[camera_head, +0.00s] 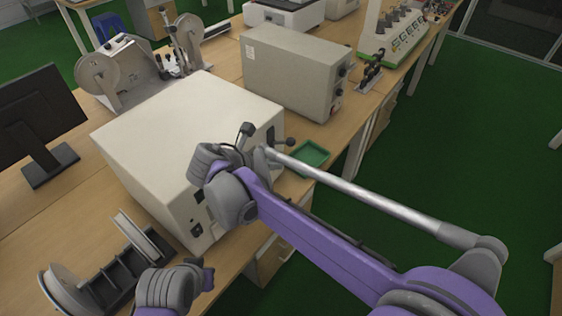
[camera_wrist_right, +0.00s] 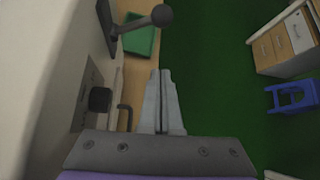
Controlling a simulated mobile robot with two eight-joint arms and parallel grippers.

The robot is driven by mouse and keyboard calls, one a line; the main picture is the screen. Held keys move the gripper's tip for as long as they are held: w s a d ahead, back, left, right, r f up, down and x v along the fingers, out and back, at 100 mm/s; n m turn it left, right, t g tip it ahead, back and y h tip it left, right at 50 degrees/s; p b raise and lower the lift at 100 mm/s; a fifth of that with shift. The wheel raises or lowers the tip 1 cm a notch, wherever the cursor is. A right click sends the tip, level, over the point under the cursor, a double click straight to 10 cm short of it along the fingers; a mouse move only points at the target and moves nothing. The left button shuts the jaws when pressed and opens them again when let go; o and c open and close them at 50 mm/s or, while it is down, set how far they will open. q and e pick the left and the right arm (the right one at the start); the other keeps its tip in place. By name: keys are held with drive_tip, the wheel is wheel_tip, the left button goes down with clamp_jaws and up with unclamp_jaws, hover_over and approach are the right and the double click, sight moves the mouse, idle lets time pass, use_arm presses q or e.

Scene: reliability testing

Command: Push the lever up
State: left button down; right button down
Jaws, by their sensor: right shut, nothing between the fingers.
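The lever is a dark arm ending in a black ball knob (camera_head: 290,142) on the front of a large cream box-shaped machine (camera_head: 170,120). In the right wrist view the lever (camera_wrist_right: 136,24) sticks out from a dark upright slot plate, near the top of the picture. My right gripper (camera_head: 268,156) is at the machine's front face, close to the lever. In the right wrist view its fingers (camera_wrist_right: 160,78) are together and empty, below the ball knob and apart from it. My left gripper (camera_head: 207,270) is low in the head view, near the machine's near corner; its fingers are unclear.
A black knob (camera_wrist_right: 100,99) sits on the machine's front. A green tray (camera_head: 308,158) lies at the table edge beyond the lever. A second grey box (camera_head: 295,70) stands behind. A dark rack with reels (camera_head: 125,275) is at lower left.

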use_arm(q)
drive_tip(key=shift+w, duration=0.4)
use_arm(e)
drive_tip(key=v, duration=0.5)
drive_tip(key=shift+w+a+r, duration=0.15)
drive_tip(key=shift+a+r, duration=0.15)
drive_tip(key=shift+a, duration=0.05)
